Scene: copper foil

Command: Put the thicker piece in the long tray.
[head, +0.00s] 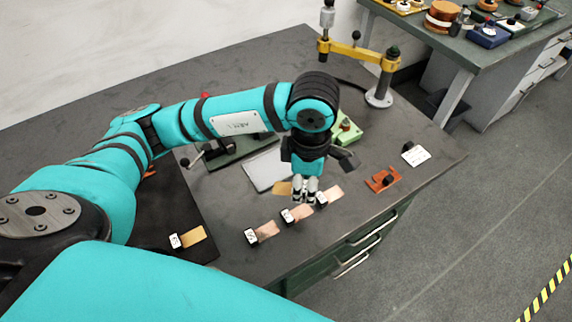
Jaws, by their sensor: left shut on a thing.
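My left gripper (305,197) points down over the dark bench and is shut, apparently on a gold-toned piece (284,188) that shows just left of its fingers. The grip itself is partly hidden. Three copper-coloured pieces with white tags lie in a slanting row: a near one (266,231), a middle one (299,213) and a far one (331,194) right beside the fingers. Another gold-toned piece (193,236) lies on a black mat at the left. A pale grey flat tray (262,174) lies behind the gripper, partly hidden. Thickness cannot be told. My right gripper is out of view.
An orange-brown fixture (383,180) and a white card with a black knob (416,155) lie to the right. A green device (347,132) and a yellow-armed stand (378,95) are behind. The bench's front right is clear up to its edge.

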